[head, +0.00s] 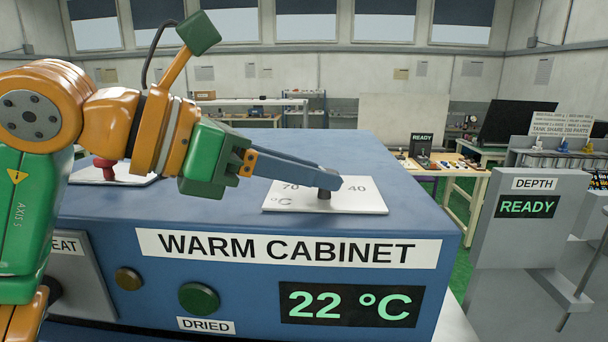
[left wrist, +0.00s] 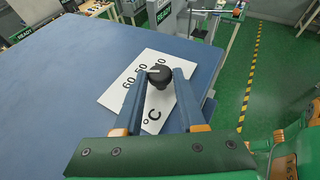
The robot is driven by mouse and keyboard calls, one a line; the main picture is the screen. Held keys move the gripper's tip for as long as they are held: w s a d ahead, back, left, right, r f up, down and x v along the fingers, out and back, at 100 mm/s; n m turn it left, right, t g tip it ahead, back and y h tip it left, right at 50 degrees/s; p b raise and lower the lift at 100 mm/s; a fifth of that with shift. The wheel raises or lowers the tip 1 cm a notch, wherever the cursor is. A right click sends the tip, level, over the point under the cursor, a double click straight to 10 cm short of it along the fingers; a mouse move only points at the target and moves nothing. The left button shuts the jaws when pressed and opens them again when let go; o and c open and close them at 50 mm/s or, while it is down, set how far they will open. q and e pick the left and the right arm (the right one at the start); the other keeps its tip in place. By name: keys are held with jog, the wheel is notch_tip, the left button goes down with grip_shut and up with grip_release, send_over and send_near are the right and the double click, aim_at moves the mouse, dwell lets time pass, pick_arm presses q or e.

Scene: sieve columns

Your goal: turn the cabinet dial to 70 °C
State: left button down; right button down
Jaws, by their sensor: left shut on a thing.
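The blue warm cabinet (head: 330,160) fills the middle of the head view. On its top lies a white dial plate (head: 285,200) marked with "70", "40" and "°C"; in the left wrist view the plate (left wrist: 118,95) also shows "60" and "50". A dark dial knob (head: 324,194) stands on the plate. My left gripper (head: 326,181) reaches over it from the left. In the left wrist view its two fingers close around the black knob (left wrist: 159,78), one on each side. A pale mark shows on the knob's top; which number it points to is unclear. My right gripper is not in view.
The cabinet's display (head: 350,305) reads "22 °C". A green button (head: 199,299) is above the "DRIED" label. A red knob (head: 105,170) stands on another white plate at the left. A grey "DEPTH" station (head: 530,235) stands at the right.

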pick_arm(q)
jog(key=n+t+y+b, duration=0.1)
jog(key=n+t+y, duration=0.1)
jog(key=n+t+b, duration=0.1)
jog(key=shift+s+d+n+y+b, duration=0.3)
jog(key=shift+s+n+y+b, duration=0.05)
jog(key=shift+n+y, duration=0.05)
jog(key=shift+s+d+r+n+t+y+b, duration=0.15)
jog(key=shift+n+t+y+b, duration=0.2)
jog(key=shift+n+t+y, duration=0.3)
jog(key=shift+d+f+n+t+y+b, duration=0.1)
jog(key=shift+n+t+y+b, duration=0.3)
jog(key=shift+n+y, duration=0.45)
jog(key=shift+r+y, duration=0.1)
jog(key=shift+y, duration=0.3)
jog(key=c, duration=0.5)
grip_release()
jog(key=b+v, duration=0.1)
jog(key=v, duration=0.6)
jog(key=shift+b, duration=0.3)
